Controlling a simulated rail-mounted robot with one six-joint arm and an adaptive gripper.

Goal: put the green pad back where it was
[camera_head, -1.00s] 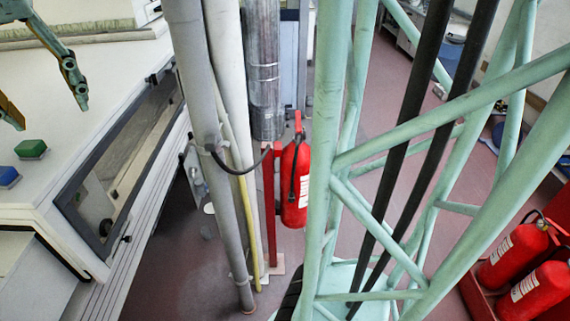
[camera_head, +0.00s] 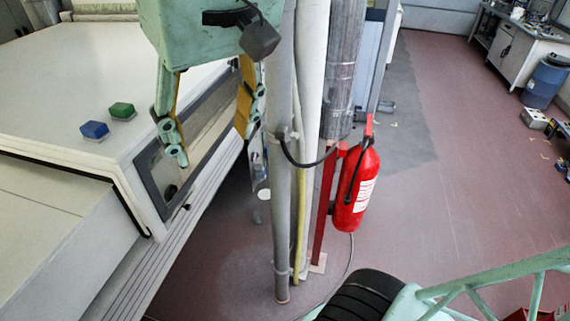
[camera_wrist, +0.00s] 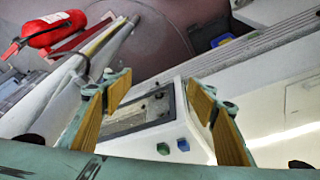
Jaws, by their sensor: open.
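The green pad (camera_head: 122,111) sits on the white top of the cabinet (camera_head: 60,62), near its front corner. A blue pad (camera_head: 95,130) sits close beside it, to its lower left in the head view. My gripper (camera_head: 212,142) is open and empty, to the right of both pads in the head view, over the cabinet's windowed side. In the wrist view, the green pad (camera_wrist: 163,148) and the blue pad (camera_wrist: 183,145) show between the spread fingers of my gripper (camera_wrist: 160,105), some distance away.
Grey and white pipes (camera_head: 283,190) rise beside the cabinet, near my gripper. A red fire extinguisher (camera_head: 356,188) hangs behind them. A workbench (camera_head: 515,45) and a blue barrel (camera_head: 545,82) stand far right. The cabinet top behind the pads is clear.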

